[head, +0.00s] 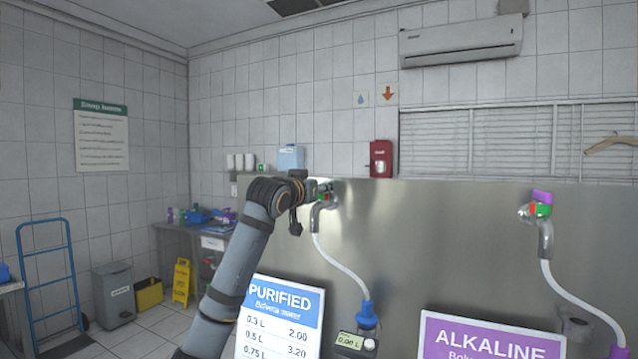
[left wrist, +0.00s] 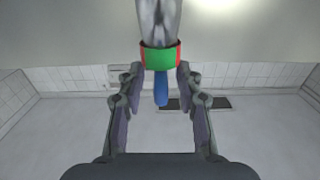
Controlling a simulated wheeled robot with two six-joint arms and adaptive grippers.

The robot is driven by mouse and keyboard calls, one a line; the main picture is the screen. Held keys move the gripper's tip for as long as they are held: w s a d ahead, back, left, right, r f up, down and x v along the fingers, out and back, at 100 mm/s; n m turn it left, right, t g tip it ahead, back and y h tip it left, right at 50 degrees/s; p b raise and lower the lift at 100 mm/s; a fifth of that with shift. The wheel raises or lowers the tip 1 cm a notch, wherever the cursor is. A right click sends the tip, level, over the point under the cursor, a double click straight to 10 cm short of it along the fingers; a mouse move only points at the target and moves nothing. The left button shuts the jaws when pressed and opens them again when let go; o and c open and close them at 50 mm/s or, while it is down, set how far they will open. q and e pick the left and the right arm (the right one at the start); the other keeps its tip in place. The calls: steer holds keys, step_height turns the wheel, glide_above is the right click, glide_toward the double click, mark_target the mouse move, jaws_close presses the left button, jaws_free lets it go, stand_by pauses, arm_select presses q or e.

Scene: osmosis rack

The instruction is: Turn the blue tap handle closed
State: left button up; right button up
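The left tap (head: 319,214) is a metal spout on the steel panel, above the PURIFIED sign. In the left wrist view its blue handle (left wrist: 161,89) points straight down the picture from a green and red collar (left wrist: 160,57). My left gripper (head: 317,187) is at the top of this tap and hides the handle in the head view. In the left wrist view the fingers of my left gripper (left wrist: 160,80) are apart, one on each side of the blue handle, with a gap visible on both sides. My right gripper is not in view.
A second tap (head: 542,224) with a purple handle (head: 542,197) stands at the right, over the ALKALINE sign (head: 490,337). A white hose (head: 335,267) runs down from the left tap to a blue fitting (head: 366,314). The steel panel (head: 430,225) between the taps is clear.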

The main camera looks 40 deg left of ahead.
arm_select(q)
steer(key=shift+f, duration=0.1)
steer(key=shift+c, duration=0.7)
steer(key=c, duration=0.5)
jaws_close()
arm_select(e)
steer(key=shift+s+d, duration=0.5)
